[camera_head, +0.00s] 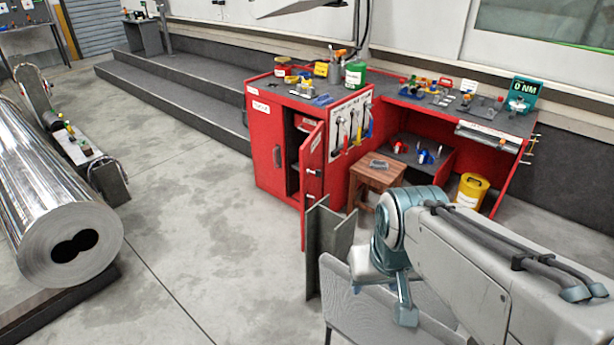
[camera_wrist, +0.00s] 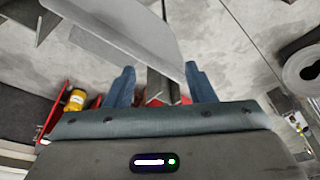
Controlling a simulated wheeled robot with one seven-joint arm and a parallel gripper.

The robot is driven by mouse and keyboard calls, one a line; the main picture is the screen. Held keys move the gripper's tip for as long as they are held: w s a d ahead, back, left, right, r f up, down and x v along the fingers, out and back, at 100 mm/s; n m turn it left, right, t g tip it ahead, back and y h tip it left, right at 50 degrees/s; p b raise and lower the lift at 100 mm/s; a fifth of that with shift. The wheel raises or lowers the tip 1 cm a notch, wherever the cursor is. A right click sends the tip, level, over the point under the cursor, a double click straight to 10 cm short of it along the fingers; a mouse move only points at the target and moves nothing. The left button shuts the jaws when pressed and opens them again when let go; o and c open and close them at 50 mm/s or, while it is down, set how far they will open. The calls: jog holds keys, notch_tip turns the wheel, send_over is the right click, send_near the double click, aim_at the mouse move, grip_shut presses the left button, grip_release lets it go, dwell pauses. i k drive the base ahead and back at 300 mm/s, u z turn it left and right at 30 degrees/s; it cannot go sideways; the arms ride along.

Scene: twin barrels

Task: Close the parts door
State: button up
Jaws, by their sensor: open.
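The red cabinet (camera_head: 283,93) stands in the middle of the head view. Its left door (camera_head: 265,148) is shut. Its right door (camera_head: 312,178), with a small white label too small to read, stands open toward the camera and shows a dark shelf space behind it. I take this open door to be the parts door. My gripper (camera_wrist: 161,88) is open and empty, with blue fingers. It is in front of the cabinet and to the right of the door, apart from it. In the wrist view a little red shows between and beyond the fingers; I cannot tell which part it is.
Grey upright panels (camera_head: 335,240) stand between my arm and the open door. A wooden stool (camera_head: 375,178) and yellow bucket (camera_head: 471,190) are by the workbench (camera_head: 480,118). A large metal barrel (camera_head: 60,200) lies at left. The floor left of the door is clear.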

aim_at(311, 152)
jog(key=u, duration=0.25)
jog(key=k, duration=0.35)
jog(key=u, duration=1.1)
jog(key=i, duration=1.05)
jog(key=z, duration=0.45)
jog(key=i, duration=0.55)
jog(key=z, duration=0.7)
jog(key=i, duration=1.2)
jog(key=z, duration=0.05)
